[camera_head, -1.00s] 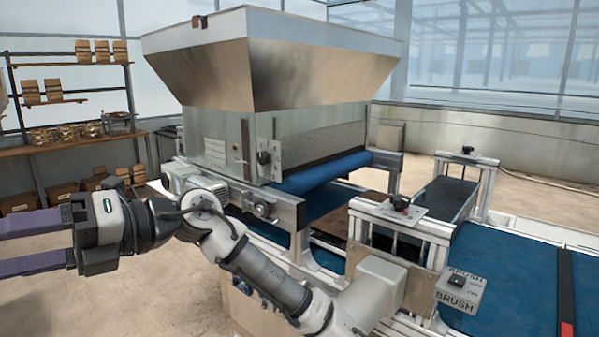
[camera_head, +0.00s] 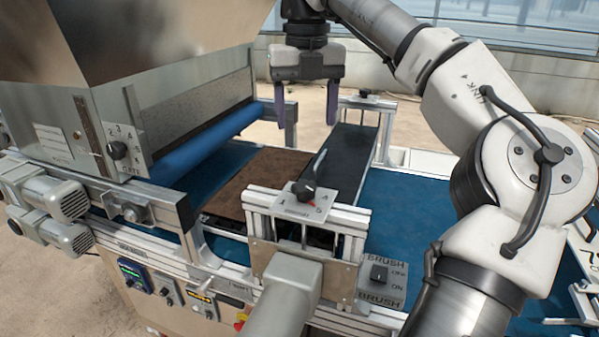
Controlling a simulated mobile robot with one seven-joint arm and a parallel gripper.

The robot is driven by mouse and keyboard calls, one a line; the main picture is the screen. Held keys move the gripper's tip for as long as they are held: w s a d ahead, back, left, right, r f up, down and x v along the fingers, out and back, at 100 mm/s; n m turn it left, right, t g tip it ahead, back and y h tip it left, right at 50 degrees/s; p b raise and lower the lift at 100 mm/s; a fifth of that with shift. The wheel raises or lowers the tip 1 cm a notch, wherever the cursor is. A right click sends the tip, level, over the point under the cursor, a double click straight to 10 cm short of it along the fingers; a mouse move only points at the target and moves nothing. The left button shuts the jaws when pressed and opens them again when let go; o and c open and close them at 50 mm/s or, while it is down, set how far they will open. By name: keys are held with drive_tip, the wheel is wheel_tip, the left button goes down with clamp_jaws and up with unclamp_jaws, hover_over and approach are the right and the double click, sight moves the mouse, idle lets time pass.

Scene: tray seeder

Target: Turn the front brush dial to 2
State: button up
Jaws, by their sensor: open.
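A black dial (camera_head: 304,190) sits on a pale plate (camera_head: 291,207) on top of the near brush bracket. The plate has small marks and a bit of red. Its setting is too small to read surely. A second black dial (camera_head: 367,95) sits on the far bracket, with no legible marks. No label tells which one is the front brush dial. My gripper (camera_head: 306,121) hangs with its two purple fingers pointing down, spread apart and empty. In the picture it is above the near dial and left of the far dial, touching neither.
The steel hopper (camera_head: 75,75) with its numbered dial (camera_head: 117,150) and blue roller (camera_head: 205,142) fills the left. A BRUSH switch box (camera_head: 380,285) is at the near right. A brown tray (camera_head: 265,180) lies on the blue belt (camera_head: 400,215). My arm covers much of the right.

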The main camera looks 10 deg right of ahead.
sight(305, 185)
wheel_tip(305, 185, down, 12)
drive_tip(key=b, duration=0.5)
drive_tip(key=shift+f, duration=0.65)
drive_tip(key=shift+c, duration=0.5)
drive_tip(key=c, duration=0.9)
